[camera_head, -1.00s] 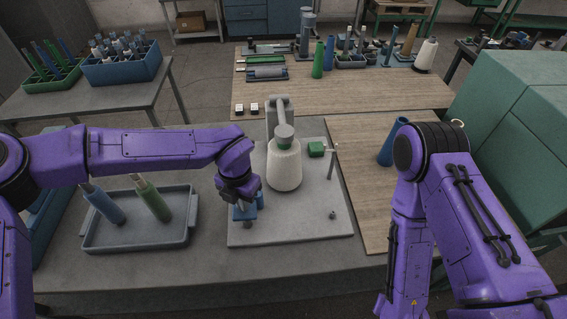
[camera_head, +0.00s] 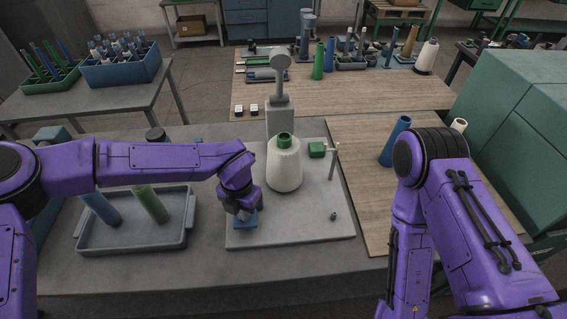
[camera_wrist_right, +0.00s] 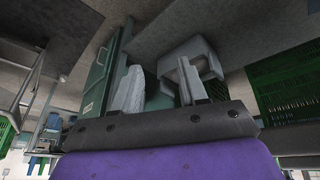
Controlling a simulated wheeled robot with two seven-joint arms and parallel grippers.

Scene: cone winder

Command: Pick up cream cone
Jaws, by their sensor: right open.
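The cream cone (camera_head: 284,170) stands upright on the grey winder plate (camera_head: 310,222), with a green tube end showing at its top. Behind it the grey winder arm (camera_head: 280,85) is raised clear of the cone. My left gripper (camera_head: 244,213) points down at a blue block (camera_head: 246,225) on the plate, left of and in front of the cone, and apart from it. Its fingers are too hidden to judge. In the right wrist view my right gripper (camera_wrist_right: 160,85) is open with nothing between its fingers; the head view does not show its fingers.
A grey tray (camera_head: 135,238) with a blue and a green tube lies left of the plate. A small green box (camera_head: 317,150) and a thin post (camera_head: 333,160) are right of the cone. A blue tube (camera_head: 396,142) stands on the wooden top by my right arm.

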